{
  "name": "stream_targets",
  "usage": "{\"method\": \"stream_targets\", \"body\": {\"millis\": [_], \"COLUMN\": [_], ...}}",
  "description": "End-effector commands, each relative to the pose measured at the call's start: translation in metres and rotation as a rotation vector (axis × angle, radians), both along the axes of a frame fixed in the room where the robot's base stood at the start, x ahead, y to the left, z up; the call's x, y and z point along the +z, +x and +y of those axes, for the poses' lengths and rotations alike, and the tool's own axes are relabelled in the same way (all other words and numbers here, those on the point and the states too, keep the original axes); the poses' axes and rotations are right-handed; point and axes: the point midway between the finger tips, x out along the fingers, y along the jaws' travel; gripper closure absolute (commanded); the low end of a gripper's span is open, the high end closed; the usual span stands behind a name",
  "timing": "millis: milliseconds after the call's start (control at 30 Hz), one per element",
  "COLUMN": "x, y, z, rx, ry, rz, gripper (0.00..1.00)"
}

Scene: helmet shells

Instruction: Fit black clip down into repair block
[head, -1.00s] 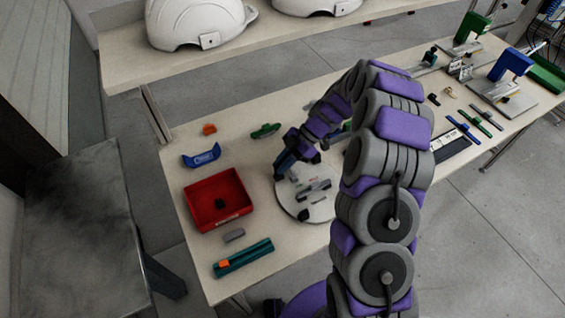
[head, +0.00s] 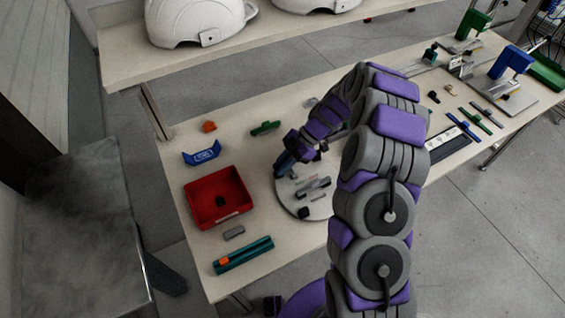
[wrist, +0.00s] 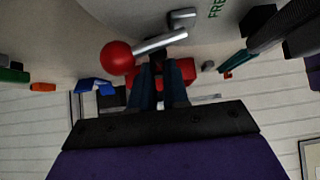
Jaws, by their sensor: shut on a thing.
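My gripper (head: 284,166) points down at the left rim of the round pale disc (head: 288,203). In the wrist view its two dark blue fingers (wrist: 160,72) are close together on a small dark piece, which looks like the black clip (wrist: 158,56) and is mostly hidden. On the disc lie grey blocks and bars (head: 314,186), which may include the repair block; I cannot tell which. The wrist view shows a silver bar (wrist: 160,42) and a grey block (wrist: 182,18) just beyond the fingertips. Whether the held piece touches anything is unclear.
A red tray (head: 240,209) with a dark item inside stands left of the disc. A blue bracket (head: 202,156), a green piece (head: 265,128), an orange piece (head: 208,126) and a teal rail (head: 243,256) lie around it. A red ball (wrist: 117,58) shows in the wrist view.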

Motion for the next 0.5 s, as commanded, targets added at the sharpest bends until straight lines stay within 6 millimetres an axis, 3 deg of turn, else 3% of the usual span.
{"method": "stream_targets", "body": {"millis": [67,100,400,500], "x": [-0.0022,-0.0027,-0.0021,-0.0019], "y": [-0.0004,-0.0004,-0.0003,-0.0003], "z": [0.0002,0.0001,0.0001,0.0001], "rx": [0.001,0.001,0.001,0.0], "ry": [0.0,0.0,0.0,0.0], "rz": [0.001,0.001,0.001,0.0], "gripper": [1.0,0.84,0.55,0.55]}}
